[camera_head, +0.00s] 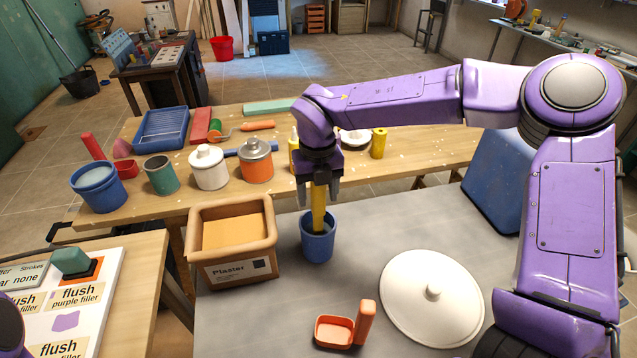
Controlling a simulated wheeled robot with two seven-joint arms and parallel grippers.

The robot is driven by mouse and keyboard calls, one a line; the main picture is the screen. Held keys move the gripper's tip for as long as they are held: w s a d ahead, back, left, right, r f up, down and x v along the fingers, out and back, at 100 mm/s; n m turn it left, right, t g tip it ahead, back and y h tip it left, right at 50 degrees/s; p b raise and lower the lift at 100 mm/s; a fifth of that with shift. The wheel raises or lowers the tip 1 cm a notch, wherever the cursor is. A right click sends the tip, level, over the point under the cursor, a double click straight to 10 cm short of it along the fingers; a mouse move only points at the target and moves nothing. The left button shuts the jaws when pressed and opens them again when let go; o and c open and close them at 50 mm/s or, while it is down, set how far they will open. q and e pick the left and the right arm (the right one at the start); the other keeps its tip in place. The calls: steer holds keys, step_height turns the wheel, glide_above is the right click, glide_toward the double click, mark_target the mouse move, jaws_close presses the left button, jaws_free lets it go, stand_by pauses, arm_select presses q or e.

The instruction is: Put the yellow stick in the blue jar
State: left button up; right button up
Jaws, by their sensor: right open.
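The blue jar (318,248) stands upright on the grey table, right of the plaster box. The yellow stick (318,212) stands nearly upright with its lower end inside the jar's mouth; that end is hidden by the rim. My right gripper (318,195) points down just above the jar. Its fingers are open on either side of the stick's upper part, which is partly hidden between them. My left gripper is out of view; only a bit of purple arm shows at the lower left edge.
The plaster box (240,270) stands close to the jar's left. A round white lid (432,300) and an orange scoop-like tray (335,331) lie in front. Behind, a wooden bench (225,195) carries several cans, a blue tray (162,129) and tools.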

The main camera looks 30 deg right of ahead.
step_height(320, 180, up, 12)
steer(key=shift+r+b, duration=0.1)
steer(key=shift+b, duration=0.55)
